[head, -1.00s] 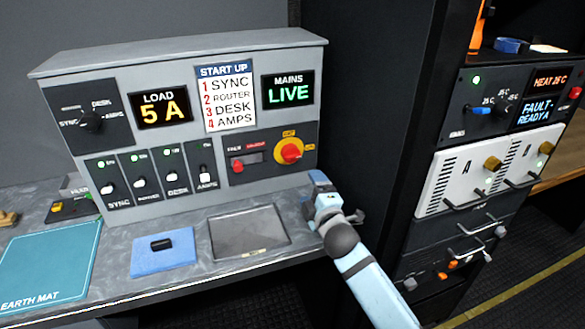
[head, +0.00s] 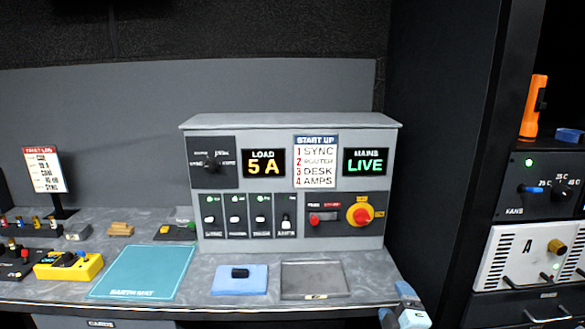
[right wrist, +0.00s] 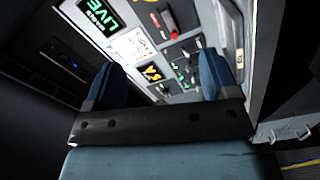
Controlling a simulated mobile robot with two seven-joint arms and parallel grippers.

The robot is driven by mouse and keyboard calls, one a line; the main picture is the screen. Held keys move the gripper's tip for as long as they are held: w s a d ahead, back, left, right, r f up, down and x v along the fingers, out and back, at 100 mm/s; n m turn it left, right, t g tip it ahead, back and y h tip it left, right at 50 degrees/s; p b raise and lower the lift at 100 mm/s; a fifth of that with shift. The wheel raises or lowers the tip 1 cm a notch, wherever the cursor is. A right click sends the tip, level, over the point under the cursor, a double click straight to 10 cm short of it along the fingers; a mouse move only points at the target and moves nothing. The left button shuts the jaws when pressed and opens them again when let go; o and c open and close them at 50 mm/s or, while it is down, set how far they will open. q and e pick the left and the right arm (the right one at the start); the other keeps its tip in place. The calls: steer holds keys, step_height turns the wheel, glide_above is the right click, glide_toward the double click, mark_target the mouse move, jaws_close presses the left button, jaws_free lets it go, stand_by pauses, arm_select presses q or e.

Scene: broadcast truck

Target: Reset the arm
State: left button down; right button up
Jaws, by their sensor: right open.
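My right gripper (head: 402,308) is at the bottom edge of the head view, right of the grey tray and by the bench's front right corner. Only part of it shows there. In the right wrist view its blue fingers stand apart and empty (right wrist: 155,75), with the control console (right wrist: 205,28) beyond them. The console (head: 290,125) stands on the bench and reads LOAD 5 A and MAINS LIVE. Green lamps show above the SYNC, ROUTER and DESK switches. The red and yellow rotary knob (head: 359,213) is at its right. My left gripper is not in view.
The bench holds a grey tray (head: 315,292), a blue pad (head: 225,287) with a dark piece on it, a teal earth mat (head: 145,272) and a yellow device (head: 65,270). A dark rack (head: 547,190) with knobs and handles stands at the right.

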steer(key=s+a+f+m+g+y, duration=0.15)
steer(key=s+f+m+g, duration=0.35)
steer(key=s+f, duration=0.75)
steer(key=s+a+f+m+g+y, duration=0.1)
steer(key=s+a+f+m+g, duration=0.15)
steer(key=s+f+m, duration=0.95)
arm_select(q)
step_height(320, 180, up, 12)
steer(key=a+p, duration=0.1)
steer(key=p, duration=1.3)
arm_select(e)
steer(key=s+r+n, duration=0.2)
steer(key=s+r, duration=0.1)
steer(key=r, duration=0.4)
steer(key=s+r+n, duration=0.3)
steer(key=r, duration=0.5)
steer(key=shift+d, duration=0.2)
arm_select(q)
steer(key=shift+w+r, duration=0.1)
